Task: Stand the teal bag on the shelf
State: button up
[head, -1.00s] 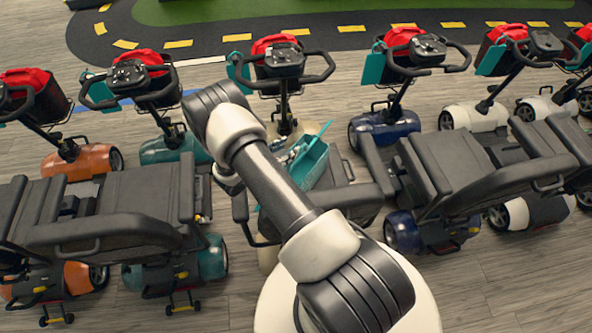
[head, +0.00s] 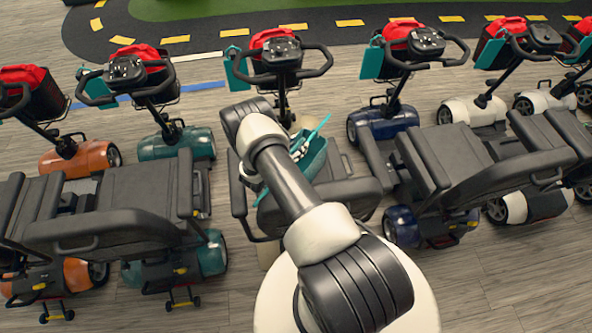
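A teal bag (head: 314,161) with an upright teal flap or handle shows at the middle scooter's seat, partly hidden behind my arm. I cannot tell whether it rests on the seat or hangs above it. A small part of my gripper (head: 300,149) shows right at the bag's upper left side. My arm hides most of the gripper, so its fingers and any hold on the bag cannot be made out. No shelf can be picked out in this view.
The middle scooter's seat (head: 345,192) is under my arm. An orange scooter (head: 80,158) and a teal one (head: 177,143) stand to the left, a blue one (head: 385,122) to the right. Teal panels and red-topped baskets are at the handlebars. Grey floor lies between the rows.

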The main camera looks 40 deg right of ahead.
jog(key=shift+c, duration=0.4)
grip_shut()
jog(key=shift+r, duration=0.1)
